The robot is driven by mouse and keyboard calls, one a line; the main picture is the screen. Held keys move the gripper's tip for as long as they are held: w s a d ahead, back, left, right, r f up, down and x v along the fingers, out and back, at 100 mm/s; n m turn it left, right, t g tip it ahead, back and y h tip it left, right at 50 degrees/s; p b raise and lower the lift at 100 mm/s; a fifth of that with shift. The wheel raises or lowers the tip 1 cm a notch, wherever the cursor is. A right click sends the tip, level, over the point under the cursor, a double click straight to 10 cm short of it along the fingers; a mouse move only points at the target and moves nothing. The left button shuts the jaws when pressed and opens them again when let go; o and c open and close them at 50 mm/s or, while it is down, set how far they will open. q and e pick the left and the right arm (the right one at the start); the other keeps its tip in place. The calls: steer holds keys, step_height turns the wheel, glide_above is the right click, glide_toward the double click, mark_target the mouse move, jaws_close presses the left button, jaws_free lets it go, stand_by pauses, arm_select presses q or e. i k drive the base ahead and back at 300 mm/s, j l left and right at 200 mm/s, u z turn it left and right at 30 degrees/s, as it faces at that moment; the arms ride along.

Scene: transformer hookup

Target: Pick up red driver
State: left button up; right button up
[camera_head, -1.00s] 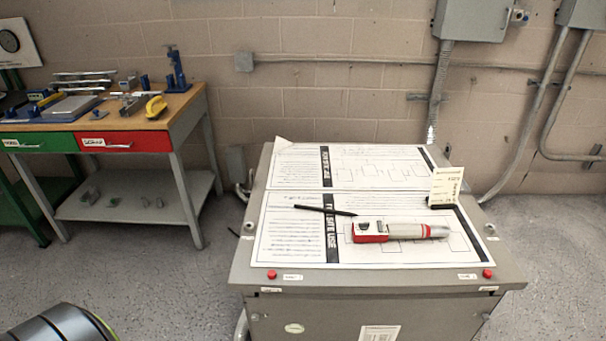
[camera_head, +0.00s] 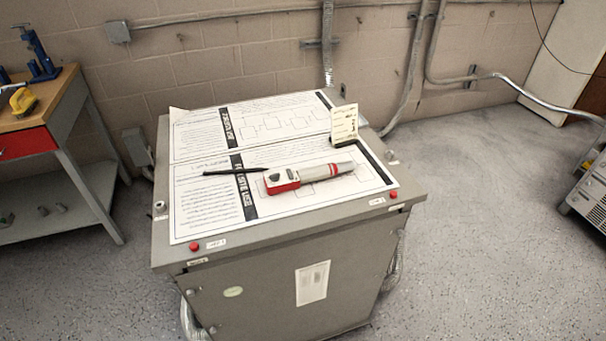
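A red and light-grey handheld tool (camera_head: 312,175), seemingly the red driver, lies on its side on the printed sheets on top of a grey metal cabinet (camera_head: 290,218). Neither of my grippers shows in the head view, and nothing is touching the tool.
A small card in a black stand (camera_head: 344,125) stands upright behind the tool's right end. A wooden-topped workbench (camera_head: 62,97) with a yellow-handled tool (camera_head: 23,102) is at the left. Open floor (camera_head: 480,220) lies right of the cabinet. Conduits run along the wall.

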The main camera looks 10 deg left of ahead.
mark_target(331, 169)
steer(key=u, duration=0.35)
steer(key=i+l+u, duration=0.15)
steer(key=l+u, duration=0.2)
steer(key=i+l+u, duration=0.15)
steer(key=l+u, duration=0.5)
steer(key=l, duration=0.15)
steer(key=i+l+u, duration=0.1)
steer(key=l+u, duration=0.2)
steer(key=l, duration=0.15)
